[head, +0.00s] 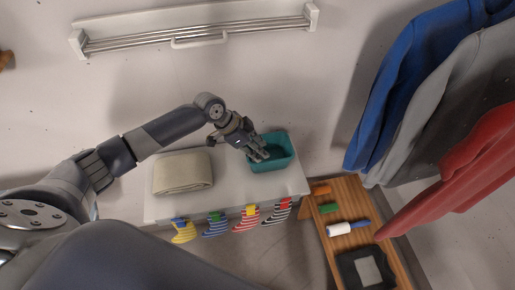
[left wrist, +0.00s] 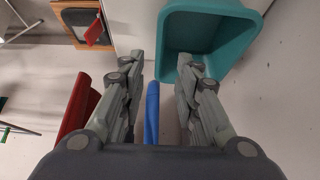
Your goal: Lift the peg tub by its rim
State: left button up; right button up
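The peg tub (head: 284,139) is a teal, open rectangular tub on the right end of the white shelf top. It also shows in the left wrist view (left wrist: 215,12), where the visible inside is bare teal. My left gripper (head: 257,153) is at the tub's left side in the head view. In the left wrist view my left gripper (left wrist: 163,62) is open, with its fingers apart. One finger overlaps the tub's inside and the other lies outside, with a tub wall between them. I cannot tell whether either touches it. My right gripper is not in view.
A folded beige towel (head: 183,172) lies left of the tub. Striped socks (head: 216,227) hang from coloured pegs along the shelf's front. A wooden bench (head: 358,206) holds a lint roller (head: 340,229) and brushes. Blue, grey and red garments (head: 405,85) hang at right. A rail (head: 200,35) is on the wall.

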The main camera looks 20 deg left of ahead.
aim_at(272, 161)
pick_arm(q)
jog(key=shift+w+d+f+b, duration=0.1)
jog(key=shift+d+f+b, duration=0.2)
jog(key=shift+f+b, duration=0.35)
jog(key=b+x, duration=0.4)
jog(key=x, duration=0.1)
jog(key=shift+b, duration=0.35)
jog(key=shift+b+x, duration=0.95)
jog(key=shift+x, duration=0.8)
jog(key=shift+w+r, duration=0.1)
jog(key=shift+r, duration=0.05)
grip_shut()
jog(key=shift+r+p, duration=2.7)
jog(key=shift+r, duration=0.3)
